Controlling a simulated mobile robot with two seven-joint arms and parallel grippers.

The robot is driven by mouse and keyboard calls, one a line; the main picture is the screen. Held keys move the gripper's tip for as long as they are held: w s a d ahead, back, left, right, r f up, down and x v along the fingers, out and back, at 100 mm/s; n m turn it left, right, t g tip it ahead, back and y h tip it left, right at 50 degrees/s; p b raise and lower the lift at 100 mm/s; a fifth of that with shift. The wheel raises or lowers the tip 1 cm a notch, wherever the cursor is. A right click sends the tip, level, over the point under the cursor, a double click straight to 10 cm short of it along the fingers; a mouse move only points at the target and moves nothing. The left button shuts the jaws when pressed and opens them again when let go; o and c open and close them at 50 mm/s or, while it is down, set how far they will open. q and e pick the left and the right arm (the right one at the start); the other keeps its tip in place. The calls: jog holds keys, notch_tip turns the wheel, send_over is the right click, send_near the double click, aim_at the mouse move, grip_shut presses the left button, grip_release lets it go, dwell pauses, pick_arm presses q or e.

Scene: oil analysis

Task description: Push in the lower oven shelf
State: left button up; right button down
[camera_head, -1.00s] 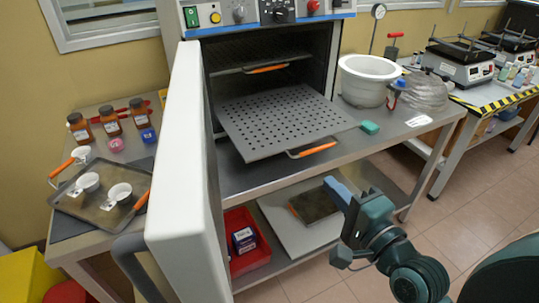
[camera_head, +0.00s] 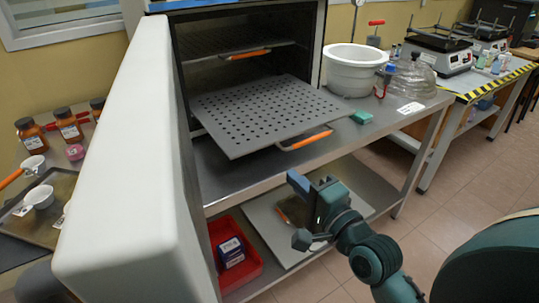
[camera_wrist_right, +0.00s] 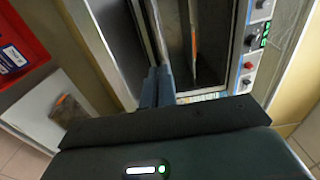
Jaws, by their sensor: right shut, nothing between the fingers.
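The lower oven shelf (camera_head: 265,110) is a grey perforated plate with an orange front handle (camera_head: 305,140). It sticks well out of the open oven (camera_head: 250,68), over the steel table. My right gripper (camera_head: 297,180) has blue fingers and is shut and empty. It is in front of the shelf and looks lower than the handle, apart from it in the head view. In the right wrist view the shut fingers (camera_wrist_right: 157,87) point toward the oven opening; whether they touch the shelf is unclear there. My left gripper is not in view.
The upper rack (camera_head: 235,42) sits inside the oven. The open white door (camera_head: 130,170) stands left of the shelf. A white pot (camera_head: 352,72), glass dome (camera_head: 412,80) and green block (camera_head: 361,117) stand right. A red bin (camera_head: 240,262) is below on the lower table shelf.

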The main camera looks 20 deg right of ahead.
jog(key=w+a, duration=0.1)
jog(key=w, duration=0.9)
jog(key=shift+a, duration=0.2)
